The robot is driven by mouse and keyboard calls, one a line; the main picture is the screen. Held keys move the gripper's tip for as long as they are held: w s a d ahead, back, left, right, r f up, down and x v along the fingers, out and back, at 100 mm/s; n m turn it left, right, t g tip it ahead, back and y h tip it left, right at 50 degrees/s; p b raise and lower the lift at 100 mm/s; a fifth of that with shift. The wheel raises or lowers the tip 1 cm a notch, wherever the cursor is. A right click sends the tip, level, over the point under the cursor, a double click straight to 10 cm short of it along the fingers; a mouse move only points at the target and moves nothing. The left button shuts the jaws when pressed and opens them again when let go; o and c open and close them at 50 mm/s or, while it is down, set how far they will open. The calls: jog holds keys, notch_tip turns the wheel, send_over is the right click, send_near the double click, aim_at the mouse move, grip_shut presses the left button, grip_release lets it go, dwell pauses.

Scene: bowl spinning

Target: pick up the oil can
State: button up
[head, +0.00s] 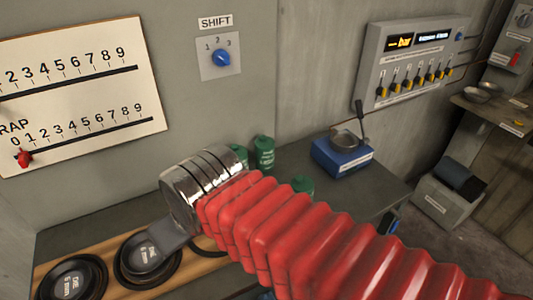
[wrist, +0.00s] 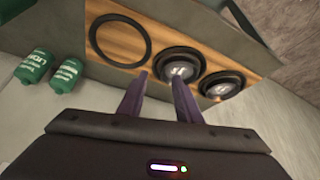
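Small green cans with lids stand on the grey bench, right of my wrist in the head view: one in full view (head: 264,152), one partly behind my wrist (head: 240,155), and one (head: 303,186) mostly hidden by my red arm. The wrist view shows two green cans with white lettering, one at far left (wrist: 33,66) and one beside it (wrist: 67,75). I cannot tell from the blurred labels which is the oil can. My gripper (wrist: 158,76) is open and empty, its two dark fingers apart over the wooden board, to the right of the cans. Its fingertips are unclear in the head view.
A wooden board (wrist: 112,68) carries a dark ring (wrist: 121,40) and two black dies (wrist: 180,68) (wrist: 222,86). A larger dark green shape (wrist: 55,22) sits at upper left. A blue box with a lever (head: 342,158) stands at the bench's back right.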

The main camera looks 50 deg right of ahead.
jog(key=shift+o, duration=0.4)
